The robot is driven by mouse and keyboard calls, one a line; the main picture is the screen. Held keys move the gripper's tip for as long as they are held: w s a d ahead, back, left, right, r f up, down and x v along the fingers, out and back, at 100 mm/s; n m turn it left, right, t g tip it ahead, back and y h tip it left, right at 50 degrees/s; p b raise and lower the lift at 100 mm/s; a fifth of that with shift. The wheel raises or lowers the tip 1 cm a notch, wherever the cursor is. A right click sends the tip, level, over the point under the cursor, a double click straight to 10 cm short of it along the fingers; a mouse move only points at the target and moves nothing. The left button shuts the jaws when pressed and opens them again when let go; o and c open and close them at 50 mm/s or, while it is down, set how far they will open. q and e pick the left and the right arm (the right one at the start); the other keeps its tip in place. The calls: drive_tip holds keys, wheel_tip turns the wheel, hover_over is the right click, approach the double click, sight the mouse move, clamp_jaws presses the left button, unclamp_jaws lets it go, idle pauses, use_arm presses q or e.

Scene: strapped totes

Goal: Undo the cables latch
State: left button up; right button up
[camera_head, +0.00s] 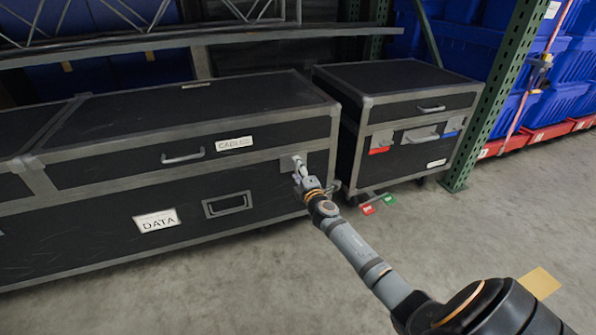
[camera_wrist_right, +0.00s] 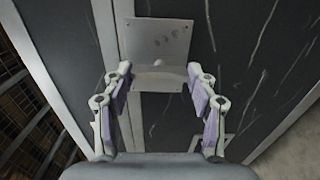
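The long black case (camera_head: 120,185) has grey edging, and a white CABLES label (camera_head: 235,143) sits on its lid front. A metal latch (camera_head: 298,158) is at the right end of its front, across the lid seam. My right gripper (camera_head: 300,176) is at this latch and partly covers it. In the right wrist view, the latch plate (camera_wrist_right: 158,38) has a flap at its lower edge. My right gripper (camera_wrist_right: 160,105) is open there, fingers apart on either side below the plate, with no visible grip on it. My left gripper is out of view.
A DATA label (camera_head: 157,220) and a recessed handle (camera_head: 227,204) are on the lower front. A smaller black case (camera_head: 400,105) with red and blue latches stands close on the right.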

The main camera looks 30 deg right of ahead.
drive_tip(key=o, duration=0.3)
drive_tip(key=shift+o, duration=0.2)
drive_tip(key=v, duration=1.2)
drive_tip(key=shift+a, duration=0.1)
